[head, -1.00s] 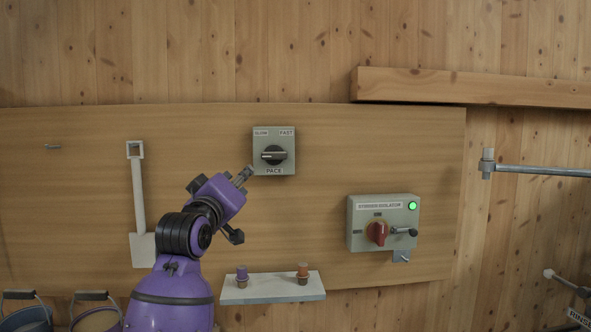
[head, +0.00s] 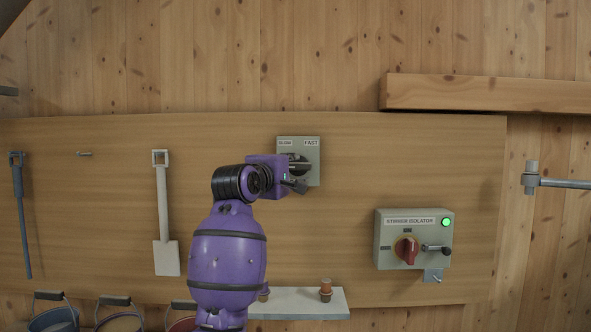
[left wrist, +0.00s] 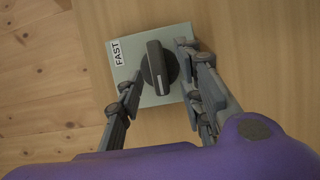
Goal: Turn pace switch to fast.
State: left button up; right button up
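The pace switch is a grey box (head: 313,150) on the wooden board, with a SLOW label at its upper left and a FAST label at its upper right. Its dark knob (left wrist: 158,66) has a grip bar lying roughly level across the box, and is partly hidden by my gripper in the head view. My left gripper (head: 294,172) is at the box's front. In the left wrist view, its two fingers (left wrist: 157,72) are open, one on each side of the knob. I cannot tell whether either finger touches it. My right gripper is out of view.
A stirrer isolator box (head: 384,240) with a red knob and a green light is at the lower right. A small white shelf (head: 300,303) with pegs is below. A white paddle (head: 164,215) hangs left, with buckets (head: 120,322) beneath.

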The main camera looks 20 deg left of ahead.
pick_arm(q)
jog(key=shift+w+d+r, duration=0.1)
jog(key=shift+w, duration=0.9)
grip_shut()
jog(key=m, duration=0.2)
jog(key=m+g, duration=0.1)
jog(key=shift+r+y, duration=0.25)
jog(key=shift+y, duration=0.15)
jog(key=m+g, duration=0.1)
jog(key=m, duration=0.1)
jog(key=m+g+y, duration=0.1)
jog(key=m, duration=0.1)
jog(key=shift+d+r+m, duration=0.1)
jog(key=shift+r+m, duration=0.05)
jog(key=shift+m, duration=0.15)
jog(key=m+g+y, duration=0.1)
jog(key=m+y, duration=0.1)
jog(key=m, duration=0.1)
jog(key=shift+d, duration=0.2)
jog(key=shift+w+d+r+m+g+y, duration=0.1)
jog(key=shift+m+g+y, duration=0.3)
jog(key=shift+m+y, duration=0.85)
jog(key=shift+m, duration=0.35)
